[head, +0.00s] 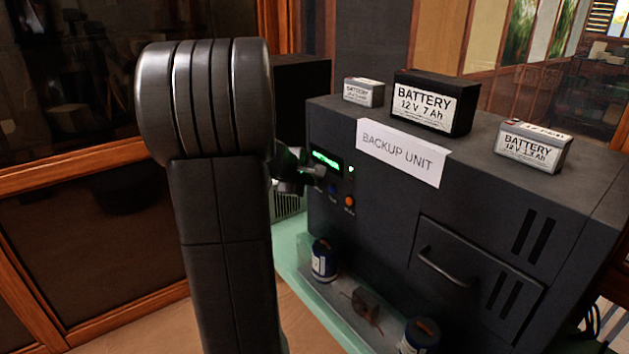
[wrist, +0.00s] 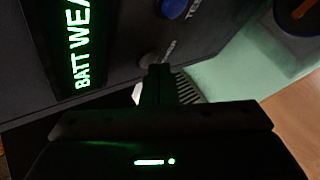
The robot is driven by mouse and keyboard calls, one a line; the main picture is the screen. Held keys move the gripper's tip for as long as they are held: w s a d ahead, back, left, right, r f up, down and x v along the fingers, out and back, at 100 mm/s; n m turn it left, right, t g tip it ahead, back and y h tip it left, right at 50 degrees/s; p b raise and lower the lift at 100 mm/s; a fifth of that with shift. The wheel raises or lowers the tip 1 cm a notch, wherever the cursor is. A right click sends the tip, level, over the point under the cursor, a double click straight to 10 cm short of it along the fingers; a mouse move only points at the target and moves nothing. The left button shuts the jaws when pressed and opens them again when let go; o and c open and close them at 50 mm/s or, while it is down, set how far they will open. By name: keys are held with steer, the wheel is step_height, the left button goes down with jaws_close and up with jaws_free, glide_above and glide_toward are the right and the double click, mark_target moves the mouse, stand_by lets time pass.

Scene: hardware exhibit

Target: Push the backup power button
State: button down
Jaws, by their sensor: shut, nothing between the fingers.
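The dark backup unit (head: 390,215) stands on a pale green surface, with a "BACKUP UNIT" sign on its top edge. Its front has a green-lit display (head: 326,160), a blue button (head: 332,189) and an orange button (head: 349,201). In the wrist view the display (wrist: 80,45) reads "BATT WEA…" and the blue button (wrist: 174,8) is labelled TEST. A small dark grey round button (wrist: 150,58) has a partly hidden label, perhaps POWER. My gripper (head: 314,172) is shut and empty at the panel's left side. Its fingertips (wrist: 159,72) overlap that grey button's edge; contact cannot be told.
Several batteries (head: 436,100) sit on and near the unit's top. Two blue cans (head: 324,260) and a small brown object (head: 366,305) stand on the ledge below the panel. A drawer handle (head: 446,267) juts out at right. My arm hides part of the left side.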

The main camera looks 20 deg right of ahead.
stand_by(0.4)
steer(key=shift+s+a+b, duration=0.15)
steer(key=shift+a+b, duration=0.15)
steer(key=shift+a, duration=0.1)
steer(key=s+a+b, duration=0.1)
steer(key=s+a, duration=0.1)
steer(key=a, duration=0.3)
steer(key=shift+a+b, duration=0.3)
steer(key=shift+a, duration=0.05)
